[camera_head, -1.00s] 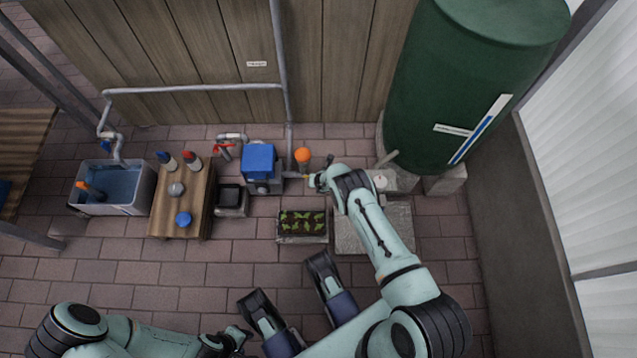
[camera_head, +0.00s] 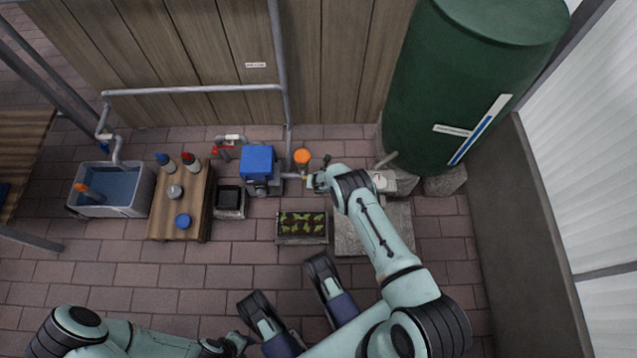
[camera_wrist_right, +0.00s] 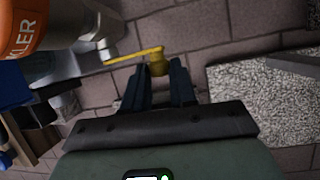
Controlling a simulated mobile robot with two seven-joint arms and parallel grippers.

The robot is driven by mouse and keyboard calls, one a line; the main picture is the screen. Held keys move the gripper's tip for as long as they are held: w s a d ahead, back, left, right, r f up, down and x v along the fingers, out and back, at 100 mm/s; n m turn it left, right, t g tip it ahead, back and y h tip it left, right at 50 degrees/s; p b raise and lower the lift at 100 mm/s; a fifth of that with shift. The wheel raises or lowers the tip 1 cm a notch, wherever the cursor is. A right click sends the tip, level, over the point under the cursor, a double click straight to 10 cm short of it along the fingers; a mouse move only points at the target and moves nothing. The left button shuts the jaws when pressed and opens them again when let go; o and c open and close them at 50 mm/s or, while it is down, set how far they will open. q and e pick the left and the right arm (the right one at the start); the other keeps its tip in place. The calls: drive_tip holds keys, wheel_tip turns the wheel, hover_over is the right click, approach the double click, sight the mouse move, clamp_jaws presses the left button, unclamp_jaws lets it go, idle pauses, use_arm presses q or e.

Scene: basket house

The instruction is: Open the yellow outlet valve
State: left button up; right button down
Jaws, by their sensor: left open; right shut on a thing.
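The yellow valve lever (camera_wrist_right: 132,56) shows in the right wrist view, running from a grey pipe fitting to my right gripper (camera_wrist_right: 160,85). My right gripper is shut on the lever's near end, where a thicker yellow part (camera_wrist_right: 158,66) sits between the fingers. In the head view my right gripper (camera_head: 314,180) is at the end of the pipe right of the blue pump-like box (camera_head: 258,162); only a small bit of yellow shows there. My left gripper (camera_head: 238,342) is open and empty, low near the front, far from the valve.
An orange-topped cylinder (camera_head: 302,157) stands close behind my right gripper. A planter (camera_head: 302,229) and a stone slab (camera_head: 350,240) lie in front. A green tank (camera_head: 450,90) stands right. A small wooden table (camera_head: 160,225) and a water tub (camera_head: 142,200) are left.

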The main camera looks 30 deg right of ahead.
use_arm(q)
drive_tip(key=shift+s+f, duration=0.15)
drive_tip(key=shift+s, duration=0.25)
use_arm(e)
drive_tip(key=r+g+h, duration=0.1)
drive_tip(key=w+r+g+h, duration=0.1)
drive_tip(key=h, duration=0.1)
drive_tip(key=a+n+h, duration=0.1)
drive_tip(key=h, duration=0.1)
drive_tip(key=shift+w+r+g, duration=0.15)
drive_tip(key=shift+r+g, duration=0.25)
drive_tip(key=shift+a+r, duration=0.2)
drive_tip(key=shift+a, duration=0.05)
drive_tip(key=c, duration=0.9)
unclamp_jaws()
drive_tip(key=shift+a, duration=0.15)
